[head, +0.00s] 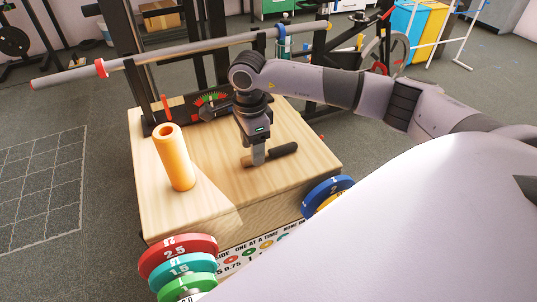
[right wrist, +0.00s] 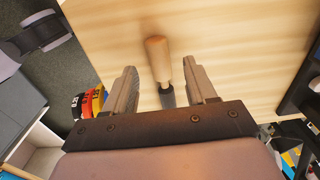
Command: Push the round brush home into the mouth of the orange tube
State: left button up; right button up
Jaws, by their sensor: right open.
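The orange tube (head: 177,165) stands upright on the wooden box top, its round open mouth facing up. The round brush (head: 284,150) lies on its side on the box to the right of the tube, with a dark head and a wooden handle. In the right wrist view the handle (right wrist: 157,55) points away from me and the dark part runs back between the fingers. My right gripper (head: 258,160) points down at the brush, open, with one finger on each side of it; it also shows in the right wrist view (right wrist: 159,66). My left gripper is not in view.
The wooden box top (head: 215,190) is bare between tube and brush. A dial gauge (head: 211,102) stands along its back edge. A long bar (head: 190,52) crosses behind. Coloured weight plates (head: 178,262) hang at the front left, a blue one (head: 325,192) at the right.

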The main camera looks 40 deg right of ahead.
notch_tip(320, 180, down, 2)
jog(key=shift+f, duration=0.25)
grip_shut()
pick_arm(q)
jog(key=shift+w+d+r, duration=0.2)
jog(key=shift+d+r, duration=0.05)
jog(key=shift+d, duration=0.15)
pick_arm(e)
jog(key=shift+r, duration=0.15)
